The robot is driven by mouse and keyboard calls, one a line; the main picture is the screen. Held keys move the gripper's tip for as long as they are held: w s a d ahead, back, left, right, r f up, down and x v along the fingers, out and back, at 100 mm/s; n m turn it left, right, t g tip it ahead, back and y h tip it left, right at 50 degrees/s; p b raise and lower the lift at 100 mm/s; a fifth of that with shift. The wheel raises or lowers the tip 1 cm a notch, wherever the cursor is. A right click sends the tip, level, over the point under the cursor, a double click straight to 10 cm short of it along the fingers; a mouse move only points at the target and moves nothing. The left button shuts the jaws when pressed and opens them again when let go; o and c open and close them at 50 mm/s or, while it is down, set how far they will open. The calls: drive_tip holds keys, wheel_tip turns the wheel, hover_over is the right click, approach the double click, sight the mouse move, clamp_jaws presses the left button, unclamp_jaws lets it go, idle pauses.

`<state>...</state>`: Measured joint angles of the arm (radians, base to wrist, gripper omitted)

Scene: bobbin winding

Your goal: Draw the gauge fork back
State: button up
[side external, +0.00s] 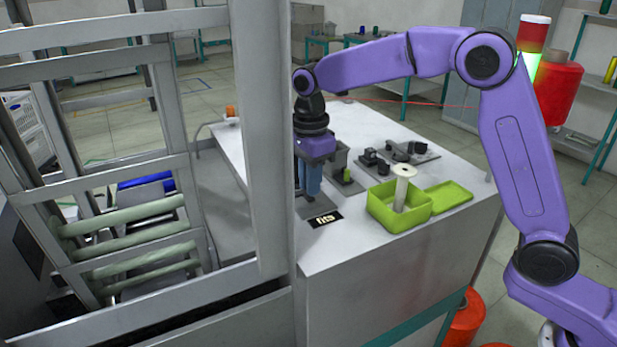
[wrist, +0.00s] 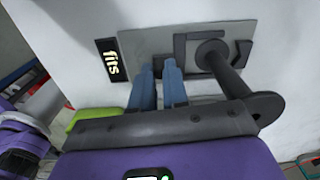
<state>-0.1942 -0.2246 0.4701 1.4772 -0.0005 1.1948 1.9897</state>
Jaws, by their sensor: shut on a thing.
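My gripper (wrist: 163,66) points down with its blue fingers close together over a grey plate (wrist: 150,45); it also shows in the side view (side external: 308,195). It is shut on a part mostly hidden between and below the fingertips, apparently the gauge fork. Dark grey angular pieces that look like the fork (wrist: 183,45) lie on the plate just right of the fingers. A dark spool-shaped piece (wrist: 232,78) with round flanges stands beside them, its near flange close to my gripper body. A black label reading "fits" (wrist: 110,60) lies beside the plate.
A grey metal frame (side external: 262,130) rises at left. The front tabletop is clear.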

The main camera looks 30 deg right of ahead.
drive_tip(key=shift+s, duration=0.15)
drive_tip(key=shift+s+a, duration=0.1)
drive_tip(key=shift+s, duration=0.5)
idle(0.3)
drive_tip(key=shift+s+a, duration=0.15)
drive_tip(key=shift+s, duration=0.4)
drive_tip(key=shift+s+a, duration=0.1)
drive_tip(key=shift+s, duration=0.5)
idle(0.5)
drive_tip(key=o, duration=0.6)
